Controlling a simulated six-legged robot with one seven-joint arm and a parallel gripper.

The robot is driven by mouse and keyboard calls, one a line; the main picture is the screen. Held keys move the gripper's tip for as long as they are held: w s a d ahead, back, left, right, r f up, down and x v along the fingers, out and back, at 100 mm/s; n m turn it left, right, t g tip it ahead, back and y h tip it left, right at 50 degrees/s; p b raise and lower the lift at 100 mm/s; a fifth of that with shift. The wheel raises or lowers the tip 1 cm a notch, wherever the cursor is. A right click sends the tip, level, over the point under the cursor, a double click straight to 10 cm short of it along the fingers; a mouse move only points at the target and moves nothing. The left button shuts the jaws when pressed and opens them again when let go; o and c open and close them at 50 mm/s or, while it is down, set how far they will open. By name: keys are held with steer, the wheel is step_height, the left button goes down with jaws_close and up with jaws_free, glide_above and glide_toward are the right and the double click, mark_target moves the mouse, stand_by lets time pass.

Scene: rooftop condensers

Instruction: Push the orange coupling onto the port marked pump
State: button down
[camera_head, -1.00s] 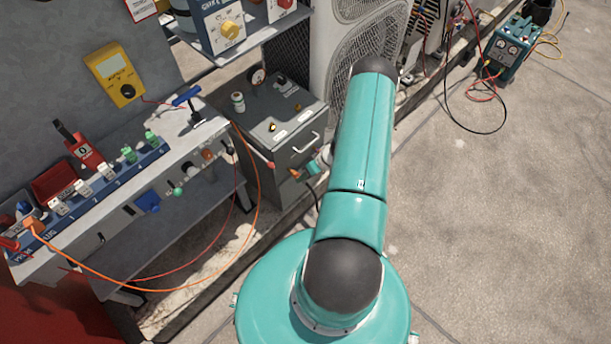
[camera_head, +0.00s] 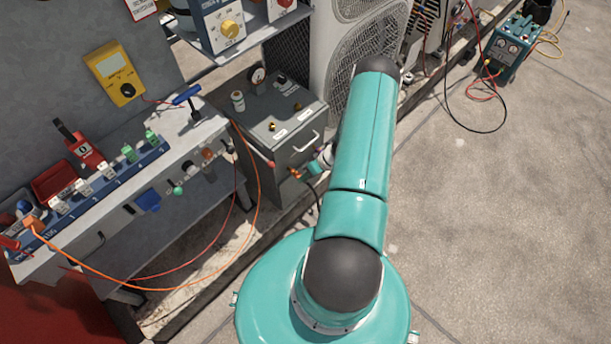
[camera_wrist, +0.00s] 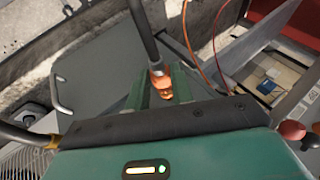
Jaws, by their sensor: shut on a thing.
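The orange coupling (camera_wrist: 160,84) sits between the green fingers of my gripper (camera_wrist: 165,92) in the wrist view, with a dark hose running up from it. In the head view my gripper (camera_head: 308,172) is partly behind my arm, beside the front of a grey cabinet, with the coupling's orange tip (camera_head: 295,174) at its left. The cabinet top carries brass fittings, one near (camera_head: 272,127) and one farther back (camera_head: 298,107), with small white labels too small to read. I cannot tell which port is marked pump. The coupling is apart from these top fittings.
The grey cabinet (camera_head: 300,165) has a front handle, which also shows in the wrist view (camera_wrist: 62,95). A bench (camera_head: 110,200) with orange and red cables stands at the left. A condenser unit (camera_head: 365,50) is behind.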

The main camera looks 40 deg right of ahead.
steer(key=shift+s, duration=2.1)
